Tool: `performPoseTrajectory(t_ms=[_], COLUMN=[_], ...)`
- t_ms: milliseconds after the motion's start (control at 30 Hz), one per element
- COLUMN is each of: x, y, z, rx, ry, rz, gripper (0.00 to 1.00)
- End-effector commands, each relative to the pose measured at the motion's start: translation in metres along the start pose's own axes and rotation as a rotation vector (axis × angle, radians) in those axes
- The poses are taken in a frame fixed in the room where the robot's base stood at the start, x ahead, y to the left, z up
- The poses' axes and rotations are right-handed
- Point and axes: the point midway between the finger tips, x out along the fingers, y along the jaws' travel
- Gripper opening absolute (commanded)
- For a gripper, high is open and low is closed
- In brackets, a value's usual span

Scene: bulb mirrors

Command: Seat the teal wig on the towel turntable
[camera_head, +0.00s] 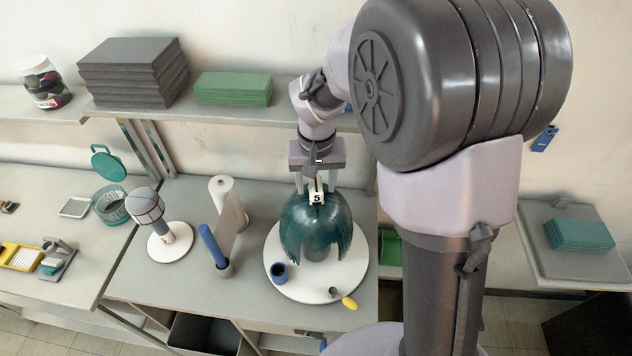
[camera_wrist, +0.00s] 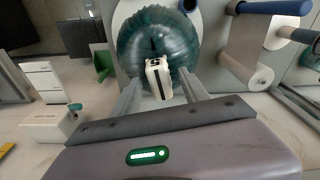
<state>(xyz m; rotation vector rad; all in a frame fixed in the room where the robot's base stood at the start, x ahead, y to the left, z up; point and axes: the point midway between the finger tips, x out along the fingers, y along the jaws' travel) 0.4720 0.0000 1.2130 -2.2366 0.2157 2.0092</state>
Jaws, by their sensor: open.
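The teal wig (camera_head: 304,222) sits over a grey support (camera_head: 320,254) on a white round turntable (camera_head: 286,288); how it meets the support is hidden. A white tab (camera_head: 316,197) marked 5 stands up at its crown. My gripper (camera_head: 316,189) is above the wig, its open fingers on either side of the tab with gaps showing. In the wrist view the wig (camera_wrist: 135,48) fills the upper middle, with the tab (camera_wrist: 158,80) between my fingertips (camera_wrist: 160,77).
A paper roll (camera_head: 226,198) and a blue upright item (camera_head: 212,244) stand left of the turntable. Farther left is a round-headed stand (camera_head: 146,208) on a white base. A shelf behind holds grey stacked sheets (camera_head: 133,72) and a green stack (camera_head: 233,89). Bench room shows at front left.

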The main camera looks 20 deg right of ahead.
Motion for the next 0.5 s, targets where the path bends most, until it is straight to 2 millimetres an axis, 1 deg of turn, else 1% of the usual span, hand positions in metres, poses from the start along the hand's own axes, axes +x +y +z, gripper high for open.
performPoseTrajectory(t_ms=[200,500], x=[-0.026,-0.059], y=[0.0,0.0], z=[-0.003,-0.007], rx=[-0.001,0.0], ry=[0.002,0.002], rz=[0.0,0.0], gripper=[0.52,0.52])
